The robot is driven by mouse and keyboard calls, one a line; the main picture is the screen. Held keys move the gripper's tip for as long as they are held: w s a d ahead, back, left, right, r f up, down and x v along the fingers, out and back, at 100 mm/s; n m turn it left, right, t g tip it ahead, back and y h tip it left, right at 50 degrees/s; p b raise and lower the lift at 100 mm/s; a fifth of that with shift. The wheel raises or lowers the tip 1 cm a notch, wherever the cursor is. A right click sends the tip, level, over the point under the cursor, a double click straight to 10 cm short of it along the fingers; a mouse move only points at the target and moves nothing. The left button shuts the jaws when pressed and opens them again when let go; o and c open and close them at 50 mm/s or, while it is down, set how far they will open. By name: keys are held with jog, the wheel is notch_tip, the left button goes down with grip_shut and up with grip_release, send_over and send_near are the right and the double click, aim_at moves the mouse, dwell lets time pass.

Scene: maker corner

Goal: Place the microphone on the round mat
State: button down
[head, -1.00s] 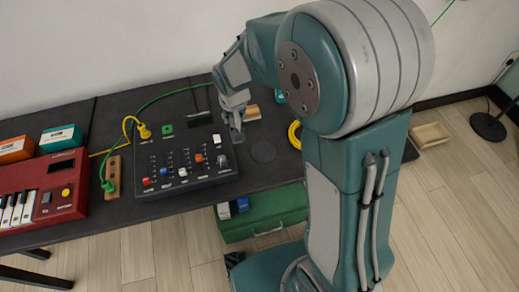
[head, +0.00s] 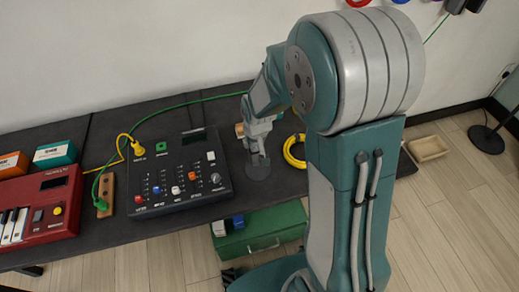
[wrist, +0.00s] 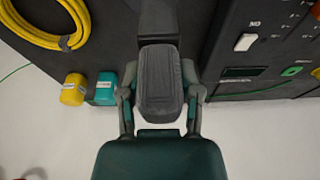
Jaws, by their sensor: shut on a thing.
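My gripper (head: 257,146) is over the right part of the dark table, just above the round mat (head: 257,173), a dark grey disc to the right of the mixer. In the wrist view, my gripper (wrist: 160,98) is shut on the microphone (wrist: 160,82), a dark grey ribbed piece between the two fingers. In the head view, the gripper covers most of the microphone and the mat's far part. I cannot tell whether the microphone touches the mat.
The black mixer (head: 181,181) stands close on the left, with knobs and a yellow cable. A yellow cable coil (head: 293,152) lies to the right. A green toolbox (head: 262,233) is below the table's front edge.

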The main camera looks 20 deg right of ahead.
aim_at(257, 151)
jog(key=shift+w+f, duration=0.1)
jog(key=shift+f, duration=0.6)
jog(key=f, duration=0.3)
jog(key=shift+d+f, duration=0.2)
jog(key=shift+d, duration=0.2)
jog(key=shift+d+f, duration=0.15)
jog(key=shift+d, duration=0.15)
jog(key=shift+c, duration=1.4)
grip_release()
jog(key=shift+a+f, duration=0.1)
jog(key=shift+a, duration=0.2)
jog(key=shift+d, duration=0.1)
